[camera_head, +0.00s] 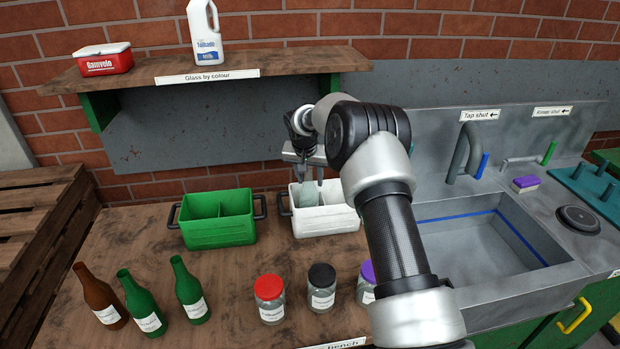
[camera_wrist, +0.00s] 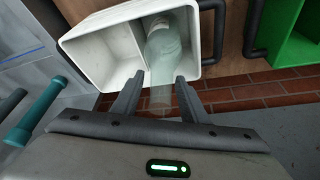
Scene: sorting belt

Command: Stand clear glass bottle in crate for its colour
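The clear glass bottle (camera_head: 308,194) stands in the left compartment of the white crate (camera_head: 331,222), roughly upright. In the wrist view the bottle (camera_wrist: 166,50) is in the crate's compartment nearer the green crate, beside the divider of the white crate (camera_wrist: 95,46). My gripper (camera_head: 306,170) is above that compartment, pointing down. In the wrist view my gripper's fingers (camera_wrist: 160,78) are on either side of the bottle's neck, with a visible gap on both sides. The fingers look open. The bottle's base is hidden in the crate.
An empty green crate (camera_head: 219,230) stands left of the white one. A brown bottle (camera_head: 99,297) and green bottles (camera_head: 142,302) (camera_head: 189,290) stand at the front left. Lidded jars (camera_head: 269,300) (camera_head: 321,288) stand in front. A shelf (camera_head: 208,70) hangs behind; a sink (camera_head: 480,245) lies right.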

